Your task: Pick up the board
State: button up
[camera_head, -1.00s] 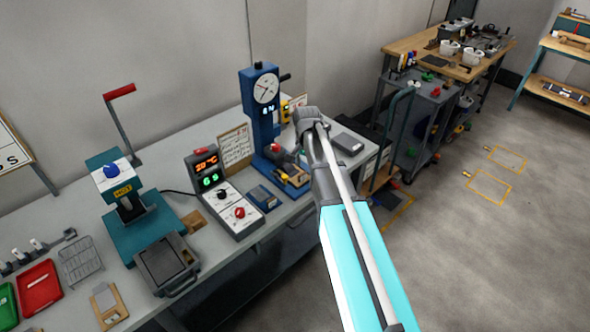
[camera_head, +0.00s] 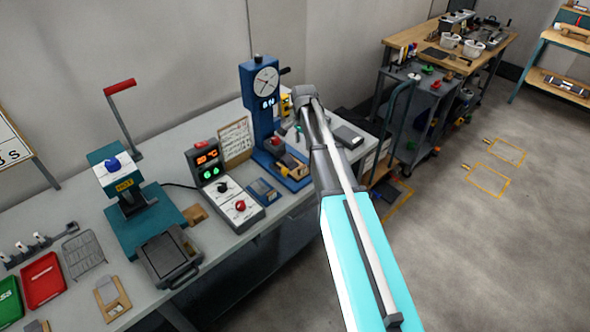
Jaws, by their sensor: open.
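I cannot tell for sure which thing is the board. A tan board with a sheet of handwriting (camera_head: 235,142) leans near the wall at the back of the bench, between the red-and-green display unit and the blue gauge press. A small wooden board with a grey piece on it (camera_head: 112,299) lies at the bench's front left. My arm reaches up from the bottom right, and its wrist is over the bench just right of the blue press. My gripper is hidden beyond the wrist, so its fingers do not show.
Red (camera_head: 43,280) and green trays stand at left. A grey cart (camera_head: 420,105) stands beyond.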

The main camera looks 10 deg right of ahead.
aim_at(302, 167)
jog(key=shift+f+b, duration=3.6)
jog(key=shift+f, duration=0.3)
jog(key=shift+f, duration=0.1)
jog(key=shift+s+f+b, duration=0.1)
jog(key=shift+f+b, duration=2.4)
jog(key=shift+b, duration=0.1)
grip_shut()
